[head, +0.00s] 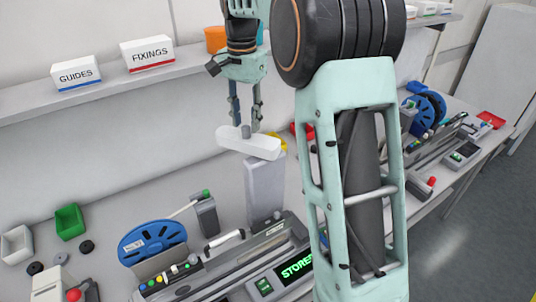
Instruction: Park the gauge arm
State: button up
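What looks like the gauge arm (232,138) is a white rounded bar lying level across the top of a grey post (265,190). A small grey knob (246,132) stands up from its middle. My gripper (246,124) points down right above the bar. Its two fingers are apart, one on each side of the knob as seen here, with a visible gap between them. I cannot tell whether the fingertips touch the bar. A display (290,275) on the feeder below shows green letters beginning "STORE"; my arm hides the rest.
A blue reel (152,241) and a grey block with a green button (206,215) stand left of the post. A shelf (110,88) with labelled boxes runs behind. Green (69,221) and white bins sit at far left. My arm hides the middle right.

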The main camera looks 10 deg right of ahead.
aim_at(246, 126)
jog(key=shift+r, duration=3.25)
jog(key=shift+s, duration=0.1)
